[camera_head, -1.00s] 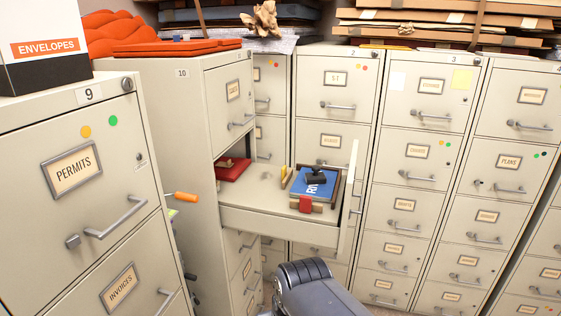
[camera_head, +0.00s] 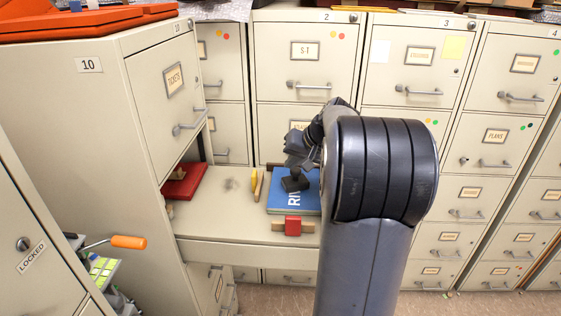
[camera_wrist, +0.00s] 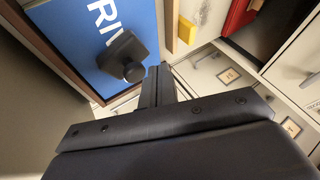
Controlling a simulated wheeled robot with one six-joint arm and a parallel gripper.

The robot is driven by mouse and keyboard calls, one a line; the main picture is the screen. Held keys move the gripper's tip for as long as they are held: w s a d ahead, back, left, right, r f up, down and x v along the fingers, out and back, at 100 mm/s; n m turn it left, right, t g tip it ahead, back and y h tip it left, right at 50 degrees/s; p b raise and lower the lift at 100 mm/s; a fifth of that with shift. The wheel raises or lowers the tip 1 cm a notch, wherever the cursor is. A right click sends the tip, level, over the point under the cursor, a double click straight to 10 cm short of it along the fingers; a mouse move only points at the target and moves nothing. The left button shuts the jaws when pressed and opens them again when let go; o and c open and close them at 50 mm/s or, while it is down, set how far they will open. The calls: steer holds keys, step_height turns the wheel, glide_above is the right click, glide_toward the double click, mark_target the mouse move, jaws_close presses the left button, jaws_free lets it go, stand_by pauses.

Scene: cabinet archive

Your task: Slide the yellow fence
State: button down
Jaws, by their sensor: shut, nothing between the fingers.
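The yellow fence (camera_head: 254,184) is a small upright yellow piece with wood beside it, in the open drawer (camera_head: 215,215) of cabinet 10. It stands just left of a blue book (camera_head: 280,199). In the wrist view the yellow fence (camera_wrist: 187,31) is right of the wooden edge, at the top. My gripper (camera_wrist: 160,82) is shut and empty, pointing toward the drawer, apart from the fence. In the head view my gripper (camera_head: 297,152) is above the back of the blue book, partly hidden by my arm. A black knobbed object (camera_head: 294,181) rests on the book.
A red item (camera_head: 184,182) lies in the drawer's left inner part. A red block (camera_head: 293,226) on wood sits at the drawer's front. Cabinet 10 (camera_head: 90,110) rises at left. An orange-handled tool (camera_head: 128,242) sticks out at lower left. Drawer floor left of the fence is bare.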

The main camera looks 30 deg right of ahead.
mark_target(254, 174)
steer(key=p+x, duration=0.1)
steer(key=x, duration=0.7)
steer(key=shift+w+a+f+p, duration=0.2)
steer(key=shift+w+f+p, duration=0.05)
steer(key=shift+f+p, duration=0.05)
steer(key=shift+w+a+r+p, duration=0.1)
steer(key=shift+w+a+p, duration=0.25)
steer(key=shift+a, duration=0.2)
steer(key=shift+w+a+r+p, duration=0.1)
steer(key=shift+w+a+p, duration=0.2)
steer(key=shift+a, duration=0.3)
steer(key=shift+w+a+f, duration=0.1)
steer(key=shift+w+a, duration=0.25)
steer(key=shift+a, duration=0.15)
steer(key=shift+w, duration=0.1)
steer(key=shift+w+a, duration=0.75)
steer(key=shift+a, duration=0.4)
steer(key=shift+s+b, duration=0.1)
steer(key=shift+b, duration=0.2)
